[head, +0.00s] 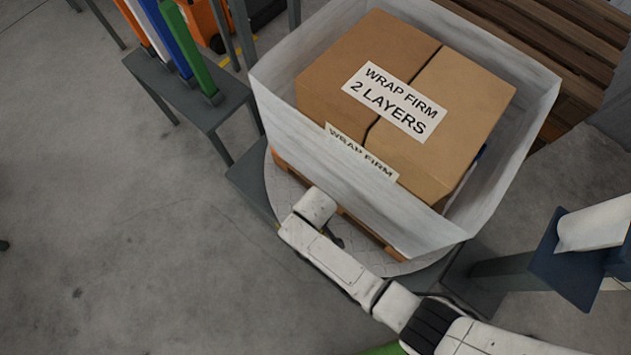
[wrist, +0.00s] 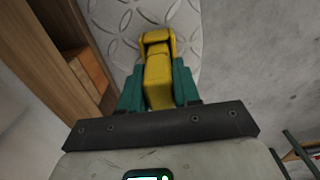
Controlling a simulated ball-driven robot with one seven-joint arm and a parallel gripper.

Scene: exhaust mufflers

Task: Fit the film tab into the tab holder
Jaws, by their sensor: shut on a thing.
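In the wrist view, my gripper (wrist: 159,72) has its two teal fingers closed on the sides of a yellow piece (wrist: 158,88). A yellow bracket-like end (wrist: 156,40) shows just beyond the fingertips, over the turntable's tread plate. I cannot tell whether the yellow parts are the film tab, the tab holder or both, nor whether they are joined or only touching. In the head view, my arm's end is low beside the turntable (head: 288,190), in front of the wrapped load. The fingers and yellow parts are hidden there.
Cartons (head: 385,85) stand inside pale film (head: 500,190) on a wooden pallet (head: 360,228). The pallet's wood is close on the left in the wrist view (wrist: 84,66). A post with a white film roll (head: 595,225) is at right. A grey bench (head: 180,95) stands upper left. Left floor is clear.

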